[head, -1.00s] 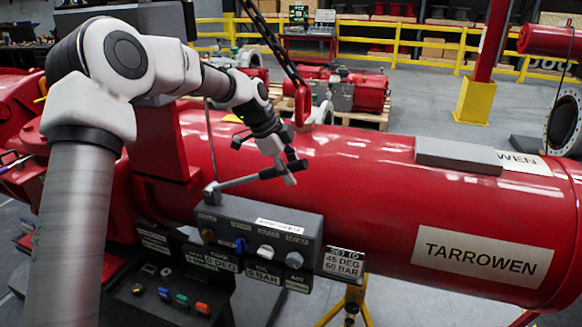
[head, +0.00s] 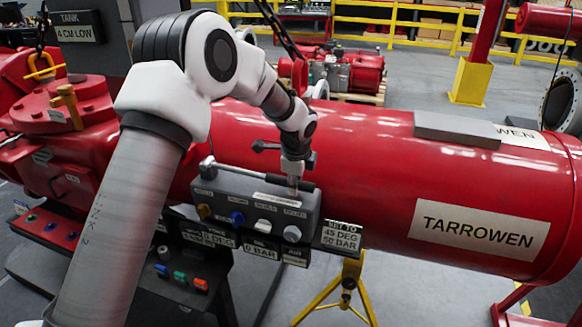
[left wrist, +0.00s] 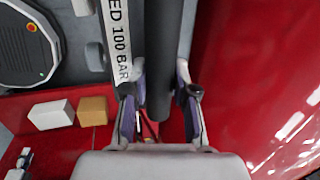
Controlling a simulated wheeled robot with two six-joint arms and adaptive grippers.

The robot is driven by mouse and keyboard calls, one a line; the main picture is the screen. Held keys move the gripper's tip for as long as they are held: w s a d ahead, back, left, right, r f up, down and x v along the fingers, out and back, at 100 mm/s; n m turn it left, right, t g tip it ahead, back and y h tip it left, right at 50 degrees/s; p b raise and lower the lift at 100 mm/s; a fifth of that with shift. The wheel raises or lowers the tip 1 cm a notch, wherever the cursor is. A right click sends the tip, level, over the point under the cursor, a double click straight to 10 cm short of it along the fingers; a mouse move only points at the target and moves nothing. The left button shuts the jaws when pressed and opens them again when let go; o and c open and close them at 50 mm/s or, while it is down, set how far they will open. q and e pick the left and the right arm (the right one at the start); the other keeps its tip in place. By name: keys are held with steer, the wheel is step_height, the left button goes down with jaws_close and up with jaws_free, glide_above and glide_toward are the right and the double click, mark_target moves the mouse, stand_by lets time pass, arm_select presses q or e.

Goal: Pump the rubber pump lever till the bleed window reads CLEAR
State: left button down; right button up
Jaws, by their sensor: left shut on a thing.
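The pump lever (head: 240,174) is a light metal rod with a dark rubber grip, mounted on top of the grey control block (head: 262,209). It lies low, nearly along the top of the block. My left gripper (head: 294,184) comes from above and is shut on the lever near its right end. In the left wrist view the dark lever grip (left wrist: 163,50) runs between the two fingers (left wrist: 158,108). No bleed window reading can be made out; small labels on the block are too blurred. My right gripper is not in view.
The big red TARROWEN cylinder (head: 390,180) lies right behind the lever. Plates below the block read 0 BAR (head: 261,251) and SET TO 45 DEG 50 BAR (head: 341,236). A tank sign (head: 80,27) reads 4 CM LOW. A yellow stand (head: 347,285) is below.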

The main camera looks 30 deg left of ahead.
arm_select(q)
steer(key=shift+f, duration=0.25)
steer(key=c, duration=0.9)
jaws_free()
steer(key=shift+w+d, duration=0.2)
steer(key=shift+d, duration=0.1)
steer(key=shift+a+r, duration=0.1)
steer(key=shift+r, duration=0.45)
steer(key=v, duration=1.1)
steer(key=shift+d+f, duration=0.1)
steer(key=shift+d, duration=0.15)
